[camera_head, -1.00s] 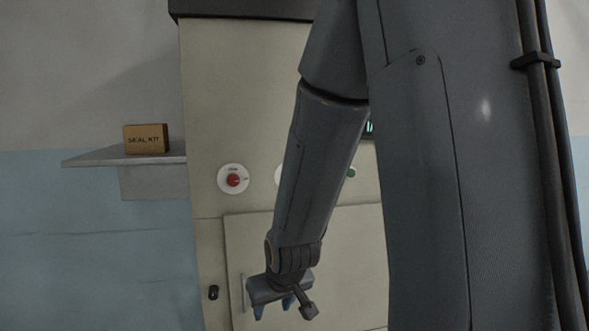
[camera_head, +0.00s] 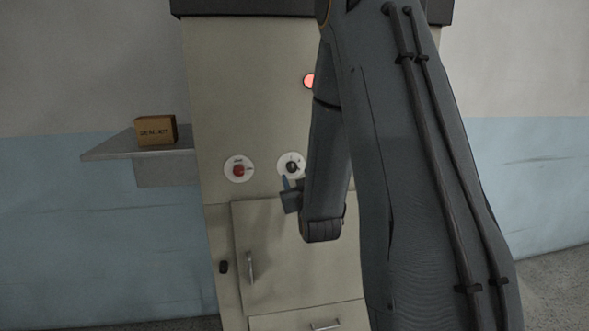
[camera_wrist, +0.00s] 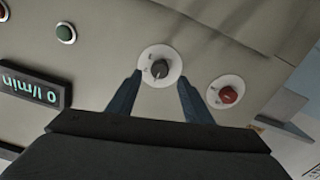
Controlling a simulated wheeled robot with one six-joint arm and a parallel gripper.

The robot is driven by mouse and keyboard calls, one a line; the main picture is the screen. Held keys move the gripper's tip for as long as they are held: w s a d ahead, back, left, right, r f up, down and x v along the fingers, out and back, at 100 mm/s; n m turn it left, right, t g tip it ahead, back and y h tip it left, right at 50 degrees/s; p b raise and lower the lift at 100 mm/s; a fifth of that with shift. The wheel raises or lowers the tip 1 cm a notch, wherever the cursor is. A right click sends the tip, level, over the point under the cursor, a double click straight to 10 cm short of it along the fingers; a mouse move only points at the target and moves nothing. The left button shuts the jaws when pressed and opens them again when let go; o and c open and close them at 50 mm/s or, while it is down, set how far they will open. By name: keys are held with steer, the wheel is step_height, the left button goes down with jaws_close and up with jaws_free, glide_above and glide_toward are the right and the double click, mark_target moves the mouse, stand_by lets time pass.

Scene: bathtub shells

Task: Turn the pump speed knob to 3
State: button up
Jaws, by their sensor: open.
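A dark knob (camera_head: 292,167) on a round white dial plate sits on the front of the beige cabinet. In the wrist view the dark knob (camera_wrist: 160,69) shows between my two blue fingertips, with its white plate around it. Its markings are too small to read. My gripper (camera_head: 286,183) is just below the dial in the head view; it also shows in the wrist view (camera_wrist: 160,85). The fingers are open, one to each side of the knob, and nothing is held. Whether they touch the plate I cannot tell. A display (camera_wrist: 36,88) reads "0 l/min", upside down in the wrist view.
A red knob (camera_head: 239,170) on its own white plate is left of the dark knob. A wall shelf (camera_head: 120,147) with a cardboard box (camera_head: 156,130) juts out at left. A cabinet door (camera_head: 295,255) with a handle lies below. A green button (camera_wrist: 66,33) is near the display.

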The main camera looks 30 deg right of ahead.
mark_target(292, 169)
steer(key=shift+p+x, duration=0.85)
steer(key=shift+x, duration=1.7)
steer(key=c, duration=1.1)
steer(key=shift+o, duration=0.2)
